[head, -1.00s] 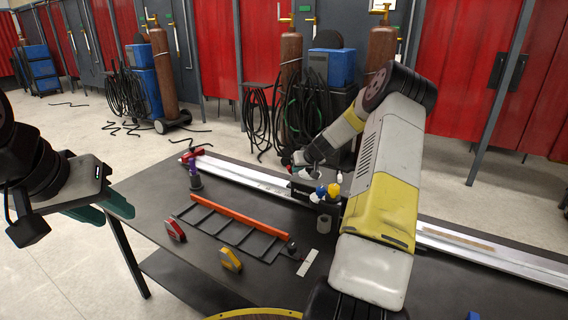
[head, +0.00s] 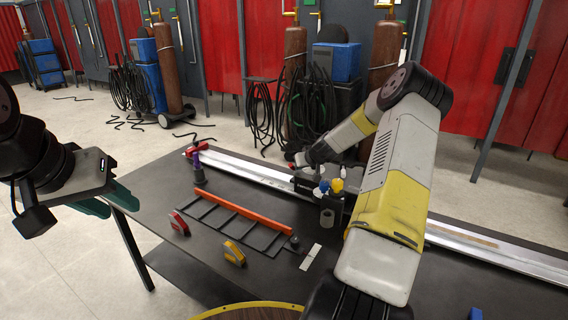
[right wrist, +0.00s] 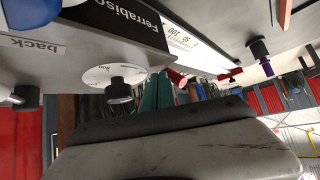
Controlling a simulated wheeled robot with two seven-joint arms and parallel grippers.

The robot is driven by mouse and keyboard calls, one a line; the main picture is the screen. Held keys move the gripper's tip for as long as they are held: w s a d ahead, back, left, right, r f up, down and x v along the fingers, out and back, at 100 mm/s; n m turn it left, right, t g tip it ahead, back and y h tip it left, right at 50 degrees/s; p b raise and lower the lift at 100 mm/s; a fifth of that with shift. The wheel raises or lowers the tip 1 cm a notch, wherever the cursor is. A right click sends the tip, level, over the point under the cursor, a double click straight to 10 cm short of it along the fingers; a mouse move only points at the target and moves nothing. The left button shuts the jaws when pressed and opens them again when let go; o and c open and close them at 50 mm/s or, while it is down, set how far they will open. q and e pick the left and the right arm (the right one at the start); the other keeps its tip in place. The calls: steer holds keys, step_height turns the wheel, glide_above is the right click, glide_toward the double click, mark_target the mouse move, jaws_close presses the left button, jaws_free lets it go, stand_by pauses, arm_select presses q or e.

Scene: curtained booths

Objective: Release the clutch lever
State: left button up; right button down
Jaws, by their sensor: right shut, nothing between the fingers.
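A long silvery rail (head: 255,173) lies along the far side of the dark table, with a dark carriage (head: 305,184) on it. The carriage shows blue and yellow knobs (head: 337,186). In the right wrist view the carriage has a lettered black face (right wrist: 120,22) and a dark knob on a white dial (right wrist: 119,90). A small red piece (right wrist: 176,76) shows beside my right gripper (right wrist: 160,90), whose green fingers are together and empty. I cannot tell whether this is the clutch lever, or whether they touch. My left gripper (head: 108,201) is open and empty, left of the table.
An orange-edged dark rack (head: 241,213), a red block (head: 179,222), a yellow block (head: 233,253) and a purple-topped holder (head: 198,170) stand on the table. A red part (head: 196,149) is at the rail's left end. Gas cylinders and cables stand behind.

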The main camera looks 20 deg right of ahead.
steer(key=shift+w+d, duration=0.25)
steer(key=shift+s, duration=0.1)
steer(key=v, duration=0.7)
steer(key=shift+s+r, duration=0.2)
steer(key=shift+r, duration=0.05)
steer(key=shift+d, duration=0.1)
